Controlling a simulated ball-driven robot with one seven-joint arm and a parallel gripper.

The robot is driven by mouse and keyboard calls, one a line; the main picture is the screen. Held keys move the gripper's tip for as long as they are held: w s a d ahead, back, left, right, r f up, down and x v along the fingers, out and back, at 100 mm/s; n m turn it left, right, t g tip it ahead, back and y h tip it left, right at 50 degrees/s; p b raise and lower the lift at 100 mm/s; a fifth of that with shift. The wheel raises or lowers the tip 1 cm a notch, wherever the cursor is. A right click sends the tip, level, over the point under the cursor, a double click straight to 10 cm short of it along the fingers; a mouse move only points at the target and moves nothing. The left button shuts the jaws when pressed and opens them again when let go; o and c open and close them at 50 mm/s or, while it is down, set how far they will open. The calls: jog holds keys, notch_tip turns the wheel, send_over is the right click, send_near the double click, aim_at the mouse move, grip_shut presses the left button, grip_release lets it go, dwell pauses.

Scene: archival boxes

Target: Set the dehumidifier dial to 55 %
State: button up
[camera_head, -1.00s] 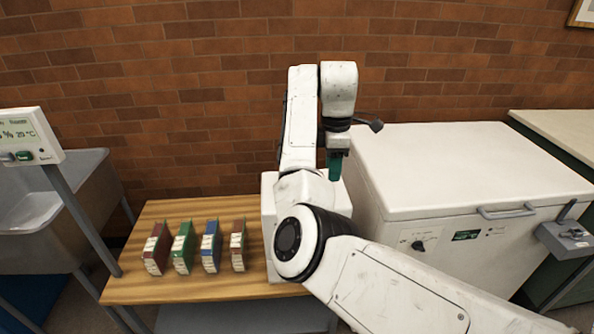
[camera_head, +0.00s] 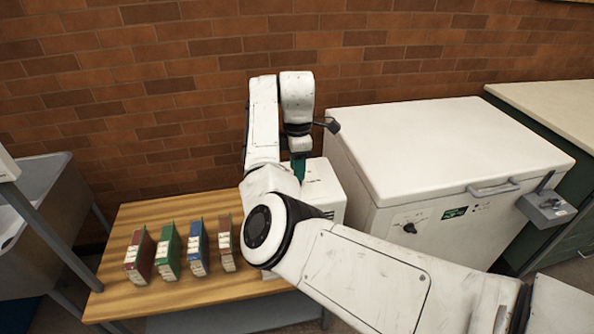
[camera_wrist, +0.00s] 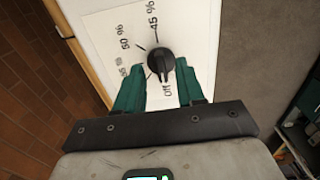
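The dehumidifier (camera_head: 322,190) is a white box on the wooden table, partly hidden behind my arm in the head view. In the wrist view its pale dial plate (camera_wrist: 112,32) carries the marks 45 %, 50 %, 55 % and Off. The black dial (camera_wrist: 160,60) sits between these marks; its bar seems to slant toward Off, but I cannot tell its setting for sure. My gripper (camera_wrist: 163,72) is open, its two green fingers on either side of the dial's lower part. I cannot tell whether they touch it. In the head view my gripper (camera_head: 299,168) is at the box.
Several coloured box files (camera_head: 168,252) stand on the wooden table (camera_head: 190,291) left of my arm. A white chest freezer (camera_head: 440,150) stands close on the right, with a grey box (camera_head: 547,207) at its front corner. A sink (camera_head: 42,195) is at left.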

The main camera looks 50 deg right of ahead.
jog(key=shift+f, duration=1.05)
jog(key=shift+c, duration=0.4)
grip_shut()
